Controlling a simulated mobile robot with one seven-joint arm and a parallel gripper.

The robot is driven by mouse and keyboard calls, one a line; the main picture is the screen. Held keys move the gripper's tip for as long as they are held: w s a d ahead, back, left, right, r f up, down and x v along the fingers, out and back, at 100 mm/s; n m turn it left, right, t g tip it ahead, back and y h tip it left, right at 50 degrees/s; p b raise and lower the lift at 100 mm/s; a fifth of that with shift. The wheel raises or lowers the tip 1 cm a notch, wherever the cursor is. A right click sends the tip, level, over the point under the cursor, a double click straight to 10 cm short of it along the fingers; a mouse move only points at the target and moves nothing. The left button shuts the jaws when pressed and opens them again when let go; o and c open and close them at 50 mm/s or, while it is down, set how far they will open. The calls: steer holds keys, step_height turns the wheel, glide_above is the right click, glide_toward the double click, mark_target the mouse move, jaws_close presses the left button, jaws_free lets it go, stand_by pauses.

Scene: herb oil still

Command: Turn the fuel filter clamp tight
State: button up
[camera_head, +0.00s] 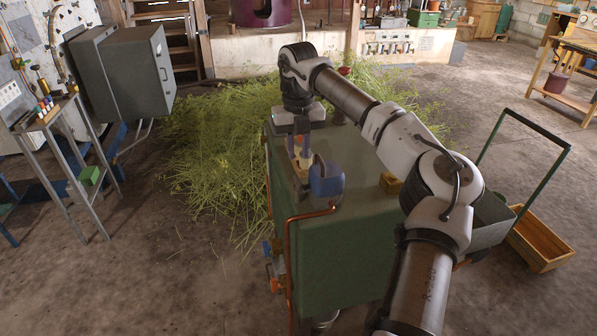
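My gripper (299,153) points down over the top left part of a green box-shaped unit (355,255). Its two fingers are on either side of a small tan-orange part (301,143); whether they touch it is too small to tell. A blue housing (326,179) stands right beside the fingers, toward the near edge of the unit's top. A copper pipe (311,215) bends over that near edge and runs down the side. I cannot make out for sure which of these parts is the fuel filter clamp. Its turned position does not show.
A heap of cut green herbs (215,150) lies behind and left of the unit. A metal stand (65,165) and a grey cabinet (130,75) are at left. A green-handled cart (545,165) and a wooden crate (541,237) are at right. The floor at front left is clear.

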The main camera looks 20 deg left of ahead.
mark_target(298, 179)
step_height(298, 179, down, 8)
steer(key=shift+f+p, duration=0.2)
steer(key=shift+p, duration=0.65)
jaws_close()
